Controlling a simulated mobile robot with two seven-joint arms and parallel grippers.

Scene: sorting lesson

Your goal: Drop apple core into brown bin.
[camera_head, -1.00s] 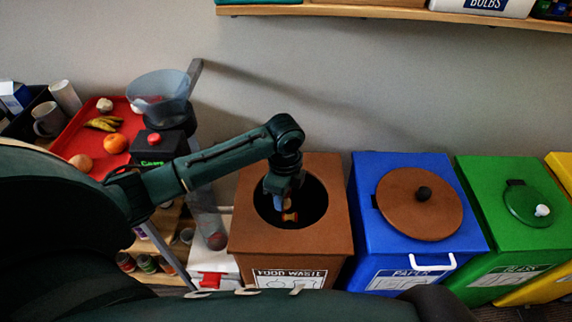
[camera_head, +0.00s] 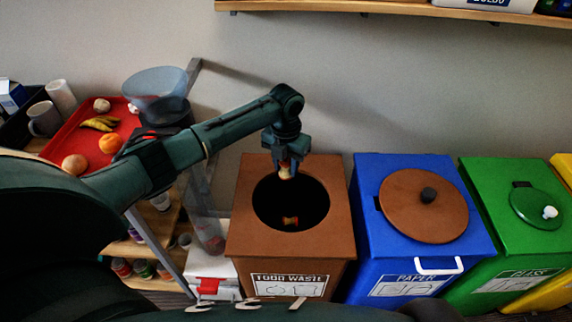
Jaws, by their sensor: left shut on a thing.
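The brown bin (camera_head: 245,215), labelled food waste, stands in the middle with its round opening uncovered. My left gripper (camera_head: 287,170) points down over the back part of the opening. It is shut on a small pale and reddish piece that looks like an apple core (camera_head: 286,173), partly hidden by the fingers. My right gripper is not in view.
A blue paper bin (camera_head: 365,230) with a brown round lid (camera_head: 410,208) on top stands to the right, beside a green glass bin (camera_head: 485,185). A red tray (camera_head: 70,145) with fruit is at left. A shelf (camera_head: 400,10) runs along the wall above.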

